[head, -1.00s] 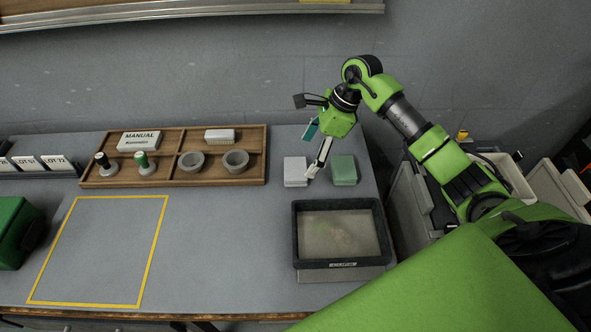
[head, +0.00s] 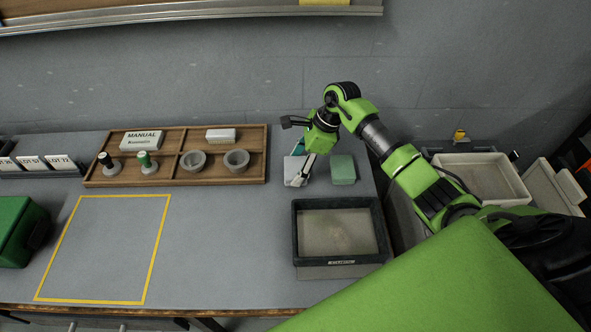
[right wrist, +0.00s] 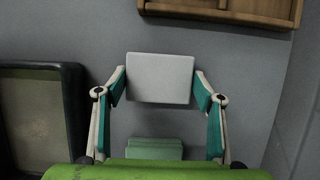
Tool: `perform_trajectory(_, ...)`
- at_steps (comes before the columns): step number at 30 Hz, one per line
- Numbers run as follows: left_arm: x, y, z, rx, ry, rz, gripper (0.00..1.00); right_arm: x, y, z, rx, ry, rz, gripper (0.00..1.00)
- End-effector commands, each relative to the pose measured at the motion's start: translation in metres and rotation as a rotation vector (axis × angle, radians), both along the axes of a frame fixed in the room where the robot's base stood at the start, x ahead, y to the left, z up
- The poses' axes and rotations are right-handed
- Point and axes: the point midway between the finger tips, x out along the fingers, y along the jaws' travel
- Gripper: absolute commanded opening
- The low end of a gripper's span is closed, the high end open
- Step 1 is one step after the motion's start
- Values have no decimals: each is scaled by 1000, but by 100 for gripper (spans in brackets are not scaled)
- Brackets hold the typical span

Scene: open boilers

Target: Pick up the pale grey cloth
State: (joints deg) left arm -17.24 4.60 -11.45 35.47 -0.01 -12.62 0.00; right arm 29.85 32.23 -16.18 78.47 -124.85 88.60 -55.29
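The pale grey cloth (head: 291,172) is a folded block lying on the grey bench, left of the green cloth (head: 343,170). In the right wrist view the pale grey cloth (right wrist: 160,78) lies between the fingers of my right gripper (right wrist: 161,88). The fingers are spread wide, one at each side edge, very close to it; whether they touch it I cannot tell. In the head view my right gripper (head: 299,171) is low over the cloth and hides part of it. My left gripper is not in view.
A dark-rimmed tray (head: 295,240) stands in front of the cloths. A wooden organizer (head: 225,177) with bowls and stamps is to the left. A yellow taped outline (head: 156,245) marks bare bench. A green box (head: 18,232) stands at the far left.

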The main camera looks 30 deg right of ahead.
Motion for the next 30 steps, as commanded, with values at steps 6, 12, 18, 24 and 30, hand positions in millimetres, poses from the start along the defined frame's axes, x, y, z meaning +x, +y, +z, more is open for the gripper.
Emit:
perform_trajectory(6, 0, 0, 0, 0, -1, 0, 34, 0, 0, 0, 0, 0, 0, 42)
perform_trajectory(12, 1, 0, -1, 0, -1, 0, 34, 0, 0, 1, -1, -1, 1, 42)
perform_trajectory(18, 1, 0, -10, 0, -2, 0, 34, 1, -1, 15, -4, -5, 2, 42)
perform_trajectory(24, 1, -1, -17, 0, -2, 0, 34, -14, 1, 46, -4, -3, 3, 42)
perform_trajectory(30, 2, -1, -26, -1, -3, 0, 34, -45, 5, 84, -5, -5, 3, 42)
